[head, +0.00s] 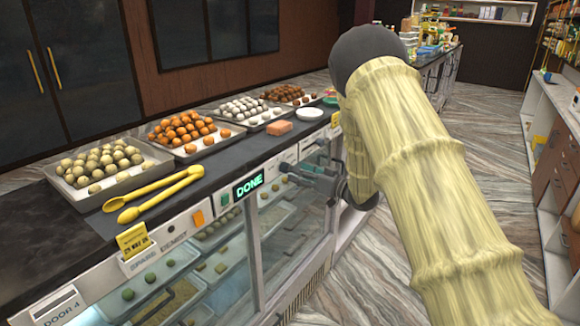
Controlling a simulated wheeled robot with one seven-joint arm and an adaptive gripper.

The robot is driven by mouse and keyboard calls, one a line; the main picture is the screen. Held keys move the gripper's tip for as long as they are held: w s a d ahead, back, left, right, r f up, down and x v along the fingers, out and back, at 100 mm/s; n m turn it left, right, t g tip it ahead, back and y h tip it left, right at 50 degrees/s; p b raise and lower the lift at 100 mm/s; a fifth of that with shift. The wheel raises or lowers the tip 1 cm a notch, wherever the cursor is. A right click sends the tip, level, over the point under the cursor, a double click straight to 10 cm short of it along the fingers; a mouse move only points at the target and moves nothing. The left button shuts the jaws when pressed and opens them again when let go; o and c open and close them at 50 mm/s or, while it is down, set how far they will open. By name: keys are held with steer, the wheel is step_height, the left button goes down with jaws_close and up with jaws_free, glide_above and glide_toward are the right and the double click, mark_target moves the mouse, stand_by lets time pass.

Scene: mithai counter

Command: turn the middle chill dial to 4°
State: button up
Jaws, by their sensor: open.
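My gripper (287,174) is dark grey and open, with its fingertips pointing left at the counter's front panel, just right of the lit green "DONE" display (249,185). I see nothing held between the fingers. No chill dial can be made out clearly. The panel right behind the gripper is partly hidden by it, and my arm covers the area further right. I cannot tell whether the fingers touch anything on the panel, and no dial setting can be read.
Glass display shelves lie below. The aisle floor at right is clear.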

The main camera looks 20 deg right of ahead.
mark_target(285, 168)
steer(key=shift+p+x, duration=0.65)
steer(key=shift+x, duration=1.7)
steer(key=shift+c, duration=0.3)
steer(key=c, duration=1)
